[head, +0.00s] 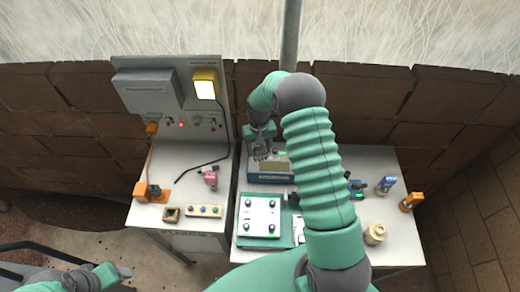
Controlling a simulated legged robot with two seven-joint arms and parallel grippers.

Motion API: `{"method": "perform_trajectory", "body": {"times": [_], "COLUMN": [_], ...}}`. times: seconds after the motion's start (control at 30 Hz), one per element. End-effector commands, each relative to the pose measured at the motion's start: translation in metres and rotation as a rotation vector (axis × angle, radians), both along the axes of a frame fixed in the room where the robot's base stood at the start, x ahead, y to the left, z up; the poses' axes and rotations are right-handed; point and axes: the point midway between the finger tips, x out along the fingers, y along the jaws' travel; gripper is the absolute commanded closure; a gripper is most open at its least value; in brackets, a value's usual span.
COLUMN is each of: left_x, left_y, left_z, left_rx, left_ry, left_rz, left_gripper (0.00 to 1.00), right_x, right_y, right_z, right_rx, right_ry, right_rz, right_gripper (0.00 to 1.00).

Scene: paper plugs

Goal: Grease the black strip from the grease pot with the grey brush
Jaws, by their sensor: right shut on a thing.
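My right gripper (262,154) is at the left end of a blue box with a beige top (270,177), at the back of the right table. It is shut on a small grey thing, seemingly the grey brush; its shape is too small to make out. A cream pot (374,234), which may be the grease pot, stands at the right table's front right, well away from this gripper. I cannot clearly pick out the black strip; my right arm hides part of the table. My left gripper (122,271) is low at the left, off the tables; its jaws are unclear.
A green board with a white plate and black knobs (262,216) lies at the front of the right table. Blue (386,184) and orange (411,202) items stand at its right. The left table holds a panel with a lamp (204,84) and a pink item (211,178).

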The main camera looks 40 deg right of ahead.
Motion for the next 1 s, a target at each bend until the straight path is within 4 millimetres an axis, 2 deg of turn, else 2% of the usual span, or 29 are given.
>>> {"method": "perform_trajectory", "body": {"times": [0.03, 0.23, 0.83, 0.93, 1.0], "left_x": [0.000, 0.000, 0.000, 0.000, 0.000], "left_y": [0.000, 0.000, 0.000, 0.000, 0.000], "left_z": [0.006, 0.016, 0.017, 0.009, -0.006], "left_rx": [0.000, 0.000, 0.000, 0.000, 0.000], "left_ry": [0.000, 0.000, 0.000, 0.000, 0.000], "left_rz": [0.000, 0.001, 0.000, 0.000, 0.001], "left_gripper": [0.37, 0.37, 0.37, 0.37, 0.37], "right_x": [0.001, 0.002, 0.002, 0.001, -0.001], "right_y": [0.002, 0.005, 0.003, 0.010, 0.025], "right_z": [0.009, 0.024, 0.026, 0.022, 0.015], "right_rx": [0.000, -0.002, 0.001, 0.000, 0.002], "right_ry": [-0.001, -0.001, -0.001, -0.001, -0.003], "right_rz": [0.002, 0.004, 0.003, 0.015, 0.041], "right_gripper": [0.97, 0.97, 0.97, 0.97, 0.97]}}
